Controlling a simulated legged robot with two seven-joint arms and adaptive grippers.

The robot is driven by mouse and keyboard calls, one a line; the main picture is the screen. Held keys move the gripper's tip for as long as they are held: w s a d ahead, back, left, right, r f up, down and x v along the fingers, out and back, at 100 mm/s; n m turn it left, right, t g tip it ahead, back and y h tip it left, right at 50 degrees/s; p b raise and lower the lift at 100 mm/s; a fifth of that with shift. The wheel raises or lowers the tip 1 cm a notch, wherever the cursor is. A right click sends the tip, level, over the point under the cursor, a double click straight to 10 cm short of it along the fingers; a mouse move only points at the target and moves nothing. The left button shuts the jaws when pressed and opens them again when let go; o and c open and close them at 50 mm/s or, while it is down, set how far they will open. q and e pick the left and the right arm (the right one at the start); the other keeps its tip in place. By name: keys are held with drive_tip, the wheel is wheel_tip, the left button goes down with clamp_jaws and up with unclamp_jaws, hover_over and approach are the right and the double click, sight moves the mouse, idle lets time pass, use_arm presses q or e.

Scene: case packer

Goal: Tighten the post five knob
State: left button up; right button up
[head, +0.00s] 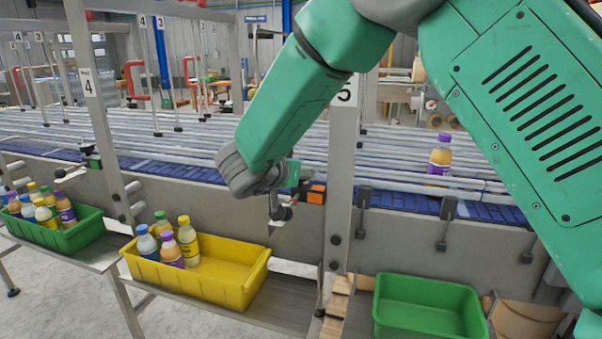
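Post five is the grey upright (341,170) with a white "5" label near its top, right of centre. My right arm comes in from the upper right, crosses in front of the post's upper part and bends down. My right gripper (277,215) is just left of the post, beside the conveyor's side rail. Its fingers are small and partly hidden, so I cannot tell whether they hold anything. A small orange and black block (316,193) sits between the gripper and the post. I cannot clearly make out the post five knob; it may be hidden near the gripper. My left gripper is out of view.
A conveyor (400,205) with a blue belt runs across, carrying an orange bottle with a purple cap (439,155). In front stand a yellow bin (225,288) and a green bin (70,237) with bottles, and an empty green bin (428,310). Post four (100,125) stands left.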

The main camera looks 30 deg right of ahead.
drive_tip(key=shift+s+a+f, duration=0.1)
drive_tip(key=shift+a+f, duration=0.1)
drive_tip(key=shift+f, duration=0.2)
drive_tip(key=o, duration=1.1)
drive_tip(key=shift+o, duration=0.6)
drive_tip(key=shift+r, duration=0.15)
drive_tip(key=shift+a+r, duration=0.35)
drive_tip(key=shift+a, duration=0.1)
drive_tip(key=v, duration=1.1)
drive_tip(key=shift+s+a, duration=0.2)
drive_tip(key=shift+a, duration=0.1)
